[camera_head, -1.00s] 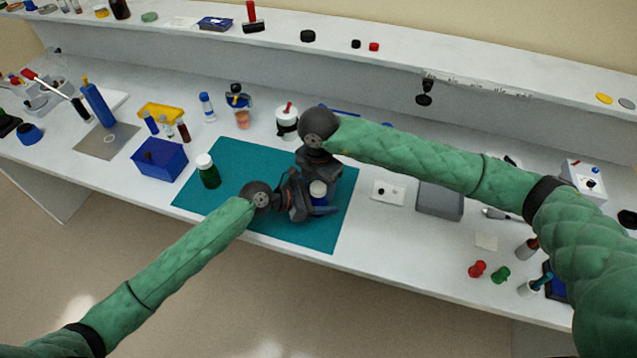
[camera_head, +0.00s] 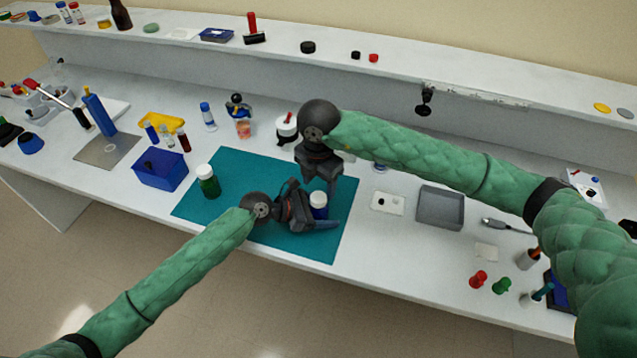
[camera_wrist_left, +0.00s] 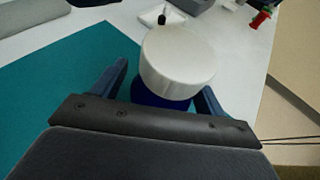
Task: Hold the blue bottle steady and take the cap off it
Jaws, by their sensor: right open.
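The blue bottle (camera_head: 319,213) stands upright near the right front of the teal mat. Its white cap (camera_head: 318,198) is on it; the left wrist view shows the cap (camera_wrist_left: 178,62) large above the blue body (camera_wrist_left: 160,100). My left gripper (camera_head: 315,208) reaches in from the left at body height, below the cap, with one finger on each side. It looks shut on the bottle, though the finger contact is partly hidden. My right gripper (camera_head: 322,185) points down just above and behind the cap, open and empty, apart from it.
A green bottle with a white cap (camera_head: 208,182) stands on the mat's (camera_head: 250,170) left part. A blue box (camera_head: 160,169) is left of the mat. A white-lidded jar (camera_head: 286,128) stands behind it. A grey tray (camera_head: 440,207) and a white plate (camera_head: 388,202) lie to the right.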

